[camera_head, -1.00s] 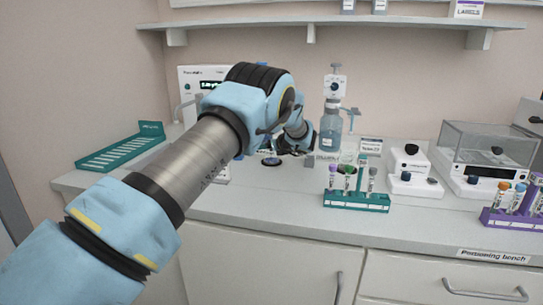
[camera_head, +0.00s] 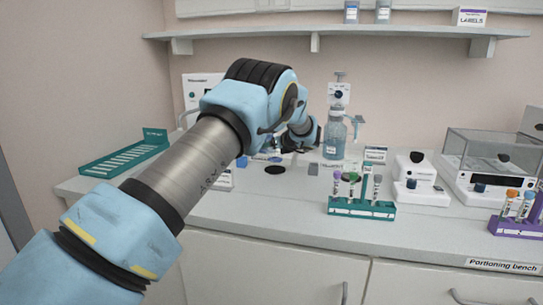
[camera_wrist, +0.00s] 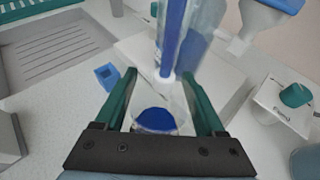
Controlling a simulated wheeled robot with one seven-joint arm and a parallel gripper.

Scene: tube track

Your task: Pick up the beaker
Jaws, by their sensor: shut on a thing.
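In the wrist view, a clear beaker (camera_wrist: 155,121) holding deep blue liquid stands between the two green fingers of my gripper (camera_wrist: 158,96). The fingers are shut on it from both sides. In the head view my arm reaches over the bench from the left, and its wrist hides most of the gripper and the beaker. A bare dark disc (camera_head: 275,170) lies on the bench just below the gripper area.
A tall blue-filled tube (camera_wrist: 172,38) rises just beyond the beaker. A small blue cube (camera_wrist: 107,76) lies left of the fingers. A teal tube rack (camera_head: 361,208), a large bottle (camera_head: 333,140) and a balance (camera_head: 490,160) stand to the right. A teal tray (camera_head: 125,157) is at left.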

